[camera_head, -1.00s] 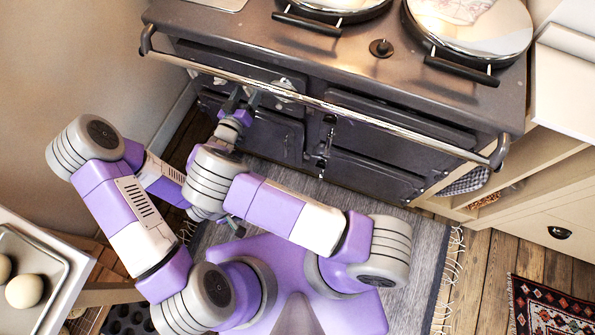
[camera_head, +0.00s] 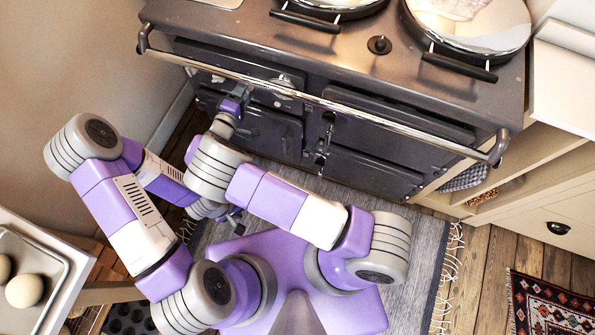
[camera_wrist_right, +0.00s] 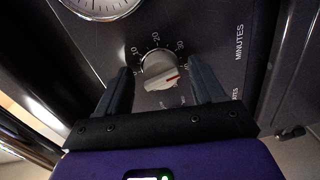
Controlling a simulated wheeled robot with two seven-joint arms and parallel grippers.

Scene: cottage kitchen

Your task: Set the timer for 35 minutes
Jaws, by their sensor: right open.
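The timer knob (camera_wrist_right: 159,72) is a pale round dial with a red pointer line, set on a dark panel with printed numbers and the word MINUTES. The pointer faces right in the wrist view, just below the printed marks after 30; the exact mark is hard to read. My right gripper (camera_wrist_right: 165,85) is open, with one finger on each side of the knob and visible gaps. In the head view my right gripper (camera_head: 240,92) is at the range's left front, hiding the knob. My left gripper (camera_head: 235,220) is low over the rug, partly covered by my right arm.
The dark range (camera_head: 385,105) has a long front rail (camera_head: 370,122) above my right gripper. A round gauge (camera_wrist_right: 98,4) sits above the knob. A counter with a tray (camera_head: 50,270) is at lower left, and open shelves (camera_head: 520,185) are at right.

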